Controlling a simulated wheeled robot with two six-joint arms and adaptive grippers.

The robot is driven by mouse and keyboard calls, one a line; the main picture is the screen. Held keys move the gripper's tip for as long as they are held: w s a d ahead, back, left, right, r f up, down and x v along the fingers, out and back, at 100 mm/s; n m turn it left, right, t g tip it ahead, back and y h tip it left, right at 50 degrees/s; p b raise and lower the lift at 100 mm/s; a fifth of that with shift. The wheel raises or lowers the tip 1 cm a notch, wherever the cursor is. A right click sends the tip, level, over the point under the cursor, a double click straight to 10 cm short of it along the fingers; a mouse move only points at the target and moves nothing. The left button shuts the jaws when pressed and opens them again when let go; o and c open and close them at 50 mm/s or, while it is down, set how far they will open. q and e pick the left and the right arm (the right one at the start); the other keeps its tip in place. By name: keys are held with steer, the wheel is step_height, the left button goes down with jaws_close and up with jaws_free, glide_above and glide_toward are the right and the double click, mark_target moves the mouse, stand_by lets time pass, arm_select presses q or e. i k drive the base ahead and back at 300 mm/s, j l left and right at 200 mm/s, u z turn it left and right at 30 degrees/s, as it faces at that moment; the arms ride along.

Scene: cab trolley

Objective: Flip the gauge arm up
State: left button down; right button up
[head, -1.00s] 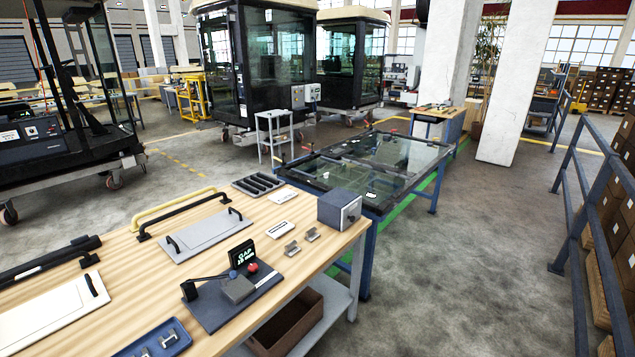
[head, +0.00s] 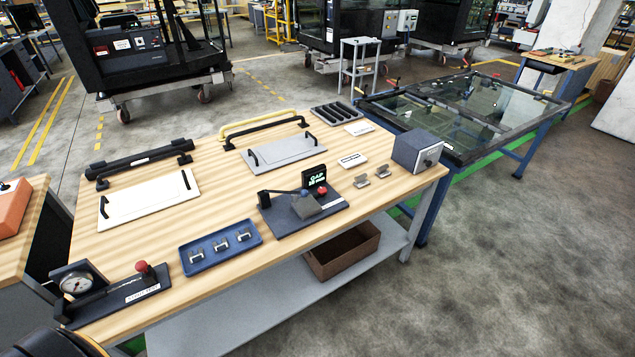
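The gap gauge (head: 285,222) is a dark blue-grey base plate on the near right part of the wooden workbench. Its thin dark gauge arm (head: 283,191) lies low and nearly level, from a black block (head: 264,200) at the left towards a blue ball end. A grey block (head: 306,206) sits beside the ball, on the plate. A small black display (head: 314,176) with green text reading "GAP" stands behind it, and a red knob (head: 322,190) is at its right. Neither gripper shows. A dark rounded part in the bottom left corner seems to be mine.
A blue tray (head: 220,247) with several metal clips lies left of the gauge. A dial gauge fixture (head: 77,286) with a red knob stands at the bench's near left. A grey panel with handles (head: 283,150) lies behind, and a blue-grey box (head: 416,152) stands right.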

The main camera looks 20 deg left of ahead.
mark_target(304, 193)
steer(key=u, duration=1.35)
steer(key=i+j+u, duration=0.1)
steer(key=j, duration=0.2)
steer(key=j+u, duration=0.1)
steer(key=j, duration=0.2)
steer(key=i, duration=0.05)
